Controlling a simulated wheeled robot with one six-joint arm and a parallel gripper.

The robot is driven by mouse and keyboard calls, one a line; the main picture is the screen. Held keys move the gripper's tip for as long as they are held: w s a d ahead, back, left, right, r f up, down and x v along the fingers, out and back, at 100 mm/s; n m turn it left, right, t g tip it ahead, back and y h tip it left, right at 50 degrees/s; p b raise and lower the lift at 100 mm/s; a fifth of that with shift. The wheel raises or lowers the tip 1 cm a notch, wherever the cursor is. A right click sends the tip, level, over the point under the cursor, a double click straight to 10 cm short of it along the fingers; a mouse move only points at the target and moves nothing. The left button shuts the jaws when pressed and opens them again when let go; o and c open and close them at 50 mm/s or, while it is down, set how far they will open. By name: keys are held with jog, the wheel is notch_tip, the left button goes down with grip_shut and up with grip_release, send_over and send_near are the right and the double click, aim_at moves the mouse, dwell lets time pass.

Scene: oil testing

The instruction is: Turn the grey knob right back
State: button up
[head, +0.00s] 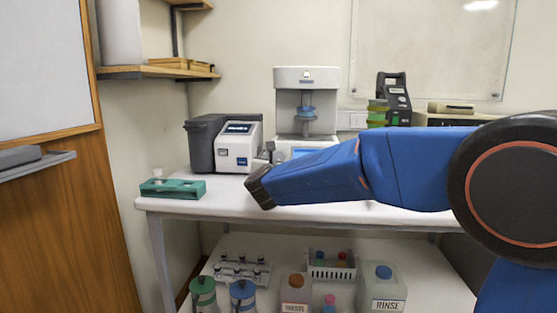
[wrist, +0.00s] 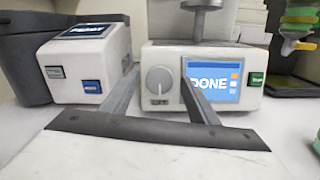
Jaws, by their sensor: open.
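The grey knob (wrist: 159,79) is round and sits on the front of a white machine (wrist: 218,60), left of its blue screen (wrist: 212,80). The screen reads "DONE". My gripper (wrist: 160,84) is open, its two fingers left and right of the knob in the wrist view. I cannot tell whether they reach or touch it. In the head view my gripper (head: 265,152) is in front of the machine's lower left (head: 300,143), and the knob is hidden there.
A white device (wrist: 87,65) with a small screen and a dark grey bin (head: 203,143) stand left of the machine. A green tray (head: 190,190) lies at the table's left end. A dark device (head: 398,100) stands to the right.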

jog(key=shift+w, duration=0.35)
jog(key=shift+c, duration=0.5)
jog(key=c, duration=0.9)
jog(key=shift+c, duration=0.2)
jog(key=shift+n, duration=0.3)
